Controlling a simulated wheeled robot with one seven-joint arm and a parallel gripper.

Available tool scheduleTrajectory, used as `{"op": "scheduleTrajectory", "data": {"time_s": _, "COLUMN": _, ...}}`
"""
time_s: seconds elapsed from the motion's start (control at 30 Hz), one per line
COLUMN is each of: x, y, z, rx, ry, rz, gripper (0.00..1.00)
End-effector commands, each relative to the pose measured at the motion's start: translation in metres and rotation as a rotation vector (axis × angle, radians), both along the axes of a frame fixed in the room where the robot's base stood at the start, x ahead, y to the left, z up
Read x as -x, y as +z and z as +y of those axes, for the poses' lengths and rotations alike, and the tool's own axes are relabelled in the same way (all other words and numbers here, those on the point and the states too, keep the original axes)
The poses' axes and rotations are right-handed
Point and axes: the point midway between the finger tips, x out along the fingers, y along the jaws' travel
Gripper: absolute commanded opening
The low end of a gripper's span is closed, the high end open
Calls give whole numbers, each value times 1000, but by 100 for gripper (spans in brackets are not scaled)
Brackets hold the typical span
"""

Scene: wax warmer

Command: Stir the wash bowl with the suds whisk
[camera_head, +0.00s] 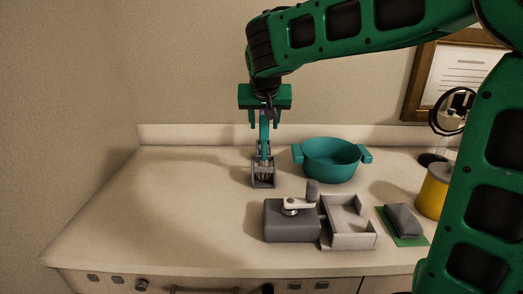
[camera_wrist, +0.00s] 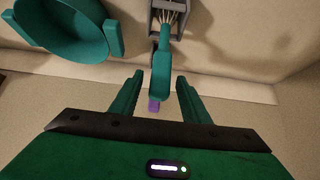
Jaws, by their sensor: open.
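The suds whisk has a teal handle (camera_head: 264,136) and pale wires, and stands handle-up in a small grey holder (camera_head: 263,180). In the wrist view the whisk handle (camera_wrist: 161,72) ends in a purple tip, and its wires sit inside the holder (camera_wrist: 157,22). My gripper (camera_head: 264,122) is open and points down over the whisk. In the wrist view, the handle's upper end shows between my two fingers (camera_wrist: 158,98), with gaps on both sides. The teal two-handled wash bowl (camera_head: 332,169) stands just right of the holder; it also shows in the wrist view (camera_wrist: 65,45).
A grey box with a crank-like lever (camera_head: 292,222) and an open light grey tray (camera_head: 352,241) stand in front of the bowl. A dark folded cloth on a green mat (camera_head: 403,221), a yellow canister (camera_head: 432,192) and a round mirror (camera_head: 455,108) are right. The counter's left is clear.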

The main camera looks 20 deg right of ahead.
Motion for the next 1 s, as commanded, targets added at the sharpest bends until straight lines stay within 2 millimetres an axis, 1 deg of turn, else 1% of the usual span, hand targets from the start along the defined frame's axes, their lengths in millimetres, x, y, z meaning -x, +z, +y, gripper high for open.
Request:
{"op": "scheduleTrajectory", "data": {"time_s": 0.03, "x": 0, "y": 0, "z": 0, "rx": 0, "ry": 0, "rz": 0, "gripper": 42}}
{"op": "scheduleTrajectory", "data": {"time_s": 0.07, "x": 0, "y": 0, "z": 0, "rx": 0, "ry": 0, "rz": 0, "gripper": 40}}
{"op": "scheduleTrajectory", "data": {"time_s": 0.1, "x": 0, "y": 0, "z": 0, "rx": 1, "ry": 1, "rz": 0, "gripper": 30}}
{"op": "scheduleTrajectory", "data": {"time_s": 0.17, "x": 0, "y": 0, "z": 1, "rx": 0, "ry": 1, "rz": 0, "gripper": 16}}
{"op": "scheduleTrajectory", "data": {"time_s": 0.2, "x": 0, "y": 0, "z": 1, "rx": 0, "ry": 1, "rz": 0, "gripper": 6}}
{"op": "scheduleTrajectory", "data": {"time_s": 0.23, "x": 0, "y": 0, "z": 1, "rx": 0, "ry": 1, "rz": 0, "gripper": 0}}
{"op": "scheduleTrajectory", "data": {"time_s": 0.47, "x": 0, "y": 2, "z": 1, "rx": 0, "ry": 1, "rz": -1, "gripper": 0}}
{"op": "scheduleTrajectory", "data": {"time_s": 1.0, "x": 0, "y": 19, "z": 1, "rx": 0, "ry": 1, "rz": -1, "gripper": 0}}
